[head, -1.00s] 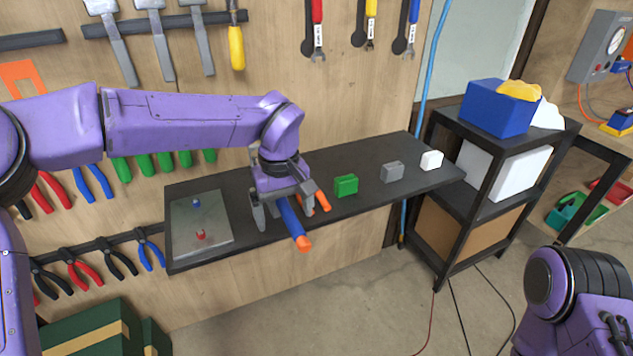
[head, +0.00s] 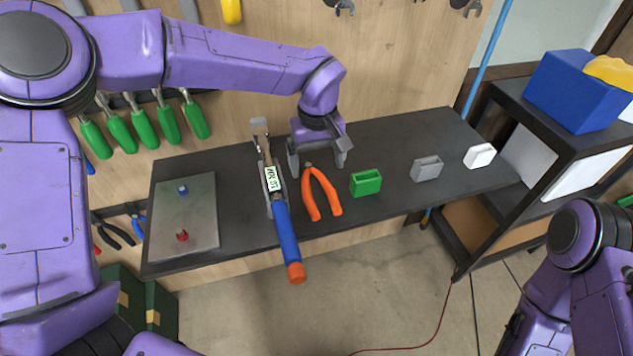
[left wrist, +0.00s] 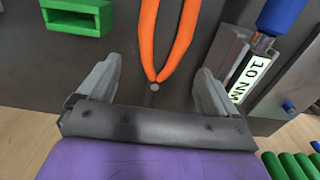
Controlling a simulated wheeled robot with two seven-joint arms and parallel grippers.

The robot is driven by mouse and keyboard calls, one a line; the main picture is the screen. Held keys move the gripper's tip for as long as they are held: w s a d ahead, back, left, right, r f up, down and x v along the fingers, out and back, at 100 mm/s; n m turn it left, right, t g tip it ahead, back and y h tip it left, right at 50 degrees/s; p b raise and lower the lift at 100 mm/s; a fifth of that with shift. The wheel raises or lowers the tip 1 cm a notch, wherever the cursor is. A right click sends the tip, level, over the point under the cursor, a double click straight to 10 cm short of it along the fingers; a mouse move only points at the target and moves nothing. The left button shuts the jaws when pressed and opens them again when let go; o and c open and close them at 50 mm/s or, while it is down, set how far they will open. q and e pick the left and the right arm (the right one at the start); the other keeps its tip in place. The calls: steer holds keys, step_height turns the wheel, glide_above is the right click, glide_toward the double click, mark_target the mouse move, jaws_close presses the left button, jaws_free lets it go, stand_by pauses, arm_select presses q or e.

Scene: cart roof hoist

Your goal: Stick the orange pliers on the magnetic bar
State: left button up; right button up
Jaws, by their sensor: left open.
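The orange pliers (head: 321,194) lie on the dark shelf, handles toward its front edge. My left gripper (head: 317,162) is open at their head end. In the left wrist view, the pliers (left wrist: 163,40) reach in between the two open fingers (left wrist: 156,88), with a gap on both sides. The jaws beyond the pivot are hidden there by the gripper body. A dark bar (head: 126,209) on the wall at the left, partly hidden by my arm, carries black, red and blue pliers. My right gripper is out of view; only my right arm shows.
A blue-handled torque wrench (head: 286,232) lies close left of the pliers and sticks out over the shelf's front edge. Green (head: 366,183), grey (head: 427,168) and white (head: 479,156) blocks stand to the right. A grey plate (head: 205,230) lies at the left.

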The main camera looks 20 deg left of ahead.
mark_target(316, 189)
arm_select(q)
step_height(316, 189, down, 6)
steer(key=shift+a, duration=0.1)
steer(key=c, duration=1.3)
steer(key=shift+r, duration=0.1)
